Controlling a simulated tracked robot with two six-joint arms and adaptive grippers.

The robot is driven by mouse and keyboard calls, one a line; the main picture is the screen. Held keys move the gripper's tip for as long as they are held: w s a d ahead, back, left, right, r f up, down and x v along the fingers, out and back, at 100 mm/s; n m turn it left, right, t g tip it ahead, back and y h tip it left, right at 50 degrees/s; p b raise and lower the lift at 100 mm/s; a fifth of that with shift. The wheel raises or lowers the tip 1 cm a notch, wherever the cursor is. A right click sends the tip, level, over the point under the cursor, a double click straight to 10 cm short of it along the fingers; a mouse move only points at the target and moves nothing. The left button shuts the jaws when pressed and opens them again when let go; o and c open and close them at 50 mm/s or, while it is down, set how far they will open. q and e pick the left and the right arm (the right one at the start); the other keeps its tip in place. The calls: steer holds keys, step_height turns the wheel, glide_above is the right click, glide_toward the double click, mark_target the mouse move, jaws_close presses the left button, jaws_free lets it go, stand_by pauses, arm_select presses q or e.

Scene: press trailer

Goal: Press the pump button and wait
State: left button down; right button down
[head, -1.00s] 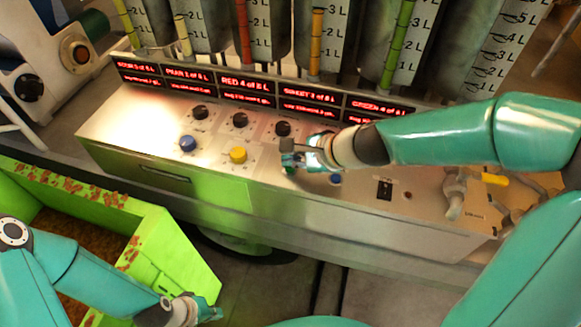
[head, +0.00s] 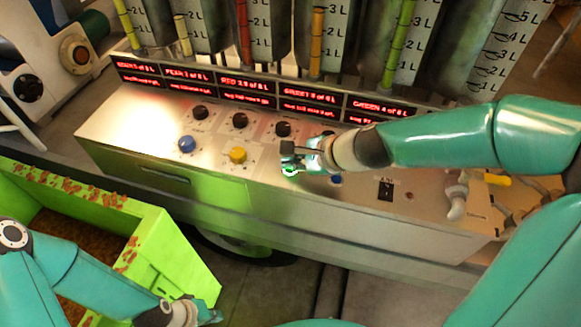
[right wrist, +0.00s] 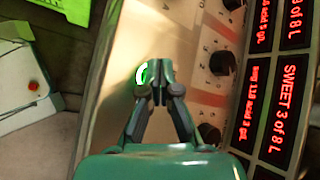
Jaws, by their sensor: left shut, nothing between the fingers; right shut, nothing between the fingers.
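A green button (head: 289,170) with a bright lit ring is on the sloped console (head: 130,128). It also shows in the right wrist view (right wrist: 142,75), partly hidden by my fingertips. My right gripper (head: 289,152) is shut and empty, its tips right at this button; I cannot tell whether they touch it. Its shut fingers show in the right wrist view (right wrist: 159,75). My left gripper (head: 214,314) is shut and empty, low beside the green bin, away from the console. No readable label marks the button as the pump's.
A blue button (head: 187,144), a yellow button (head: 237,155) and black knobs (head: 240,120) are nearby. Red displays (head: 247,87) stand behind, below graduated tanks (head: 275,30). A lime-green bin (head: 170,260) stands at lower left. A black switch (head: 385,189) is further right.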

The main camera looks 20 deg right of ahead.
stand_by(0.5)
steer(key=shift+r+p, duration=0.7)
steer(key=shift+p, duration=0.05)
step_height(320, 180, up, 5)
steer(key=p, duration=0.5)
stand_by(0.3)
step_height(320, 180, up, 10)
steer(key=p, duration=0.9)
